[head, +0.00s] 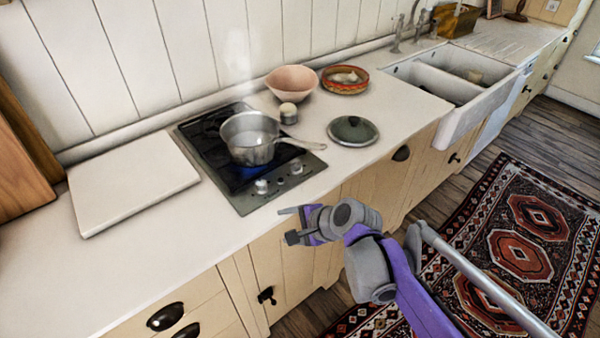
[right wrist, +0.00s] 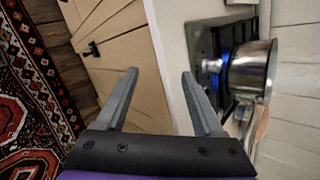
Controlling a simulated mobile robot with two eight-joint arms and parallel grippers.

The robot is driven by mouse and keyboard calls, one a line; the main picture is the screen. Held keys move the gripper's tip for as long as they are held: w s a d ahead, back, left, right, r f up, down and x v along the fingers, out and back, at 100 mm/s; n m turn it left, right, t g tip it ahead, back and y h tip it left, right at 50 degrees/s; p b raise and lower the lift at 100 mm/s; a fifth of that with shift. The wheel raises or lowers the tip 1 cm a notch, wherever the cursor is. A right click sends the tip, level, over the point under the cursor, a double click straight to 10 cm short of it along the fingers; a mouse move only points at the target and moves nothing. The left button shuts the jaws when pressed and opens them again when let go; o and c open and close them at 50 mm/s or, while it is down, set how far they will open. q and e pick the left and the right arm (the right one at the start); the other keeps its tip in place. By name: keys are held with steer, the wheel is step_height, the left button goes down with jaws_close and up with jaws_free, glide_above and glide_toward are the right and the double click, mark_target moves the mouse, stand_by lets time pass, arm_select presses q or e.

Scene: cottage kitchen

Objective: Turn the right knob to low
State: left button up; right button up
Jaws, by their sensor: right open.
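The hob (head: 242,203) is set in the white counter, with two pale knobs on its front strip. The right knob (head: 296,167) is just in front of the pot's handle; the left knob (head: 261,186) also shows in the right wrist view (right wrist: 212,65). I cannot read the knob settings. A steaming metal pot (head: 248,146) stands on the hob, with a blue glow beneath it in the right wrist view. My right gripper (head: 286,224) is open and empty, in front of the counter edge, apart from both knobs. My left gripper is out of view.
The pot's handle (head: 304,144) sticks out to the right above the hob edge. A lid (head: 353,130), a pink bowl (head: 292,79) and a small jar (head: 288,117) are to the right. A white board (head: 130,184) lies left. Cabinet fronts drop below the counter edge.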

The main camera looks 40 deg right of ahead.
steer(key=w+d+r+m+t+b, duration=0.2)
steer(key=w+d+m+t, duration=0.15)
steer(key=d+m, duration=0.55)
steer(key=m+t+h, duration=0.1)
steer(key=m+h, duration=0.1)
steer(key=m, duration=0.4)
glide_toward(299, 164)
steer(key=b+x, duration=0.1)
steer(key=x, duration=0.8)
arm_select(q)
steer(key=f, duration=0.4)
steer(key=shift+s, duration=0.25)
arm_select(e)
steer(key=shift+y, duration=0.3)
jaws_close()
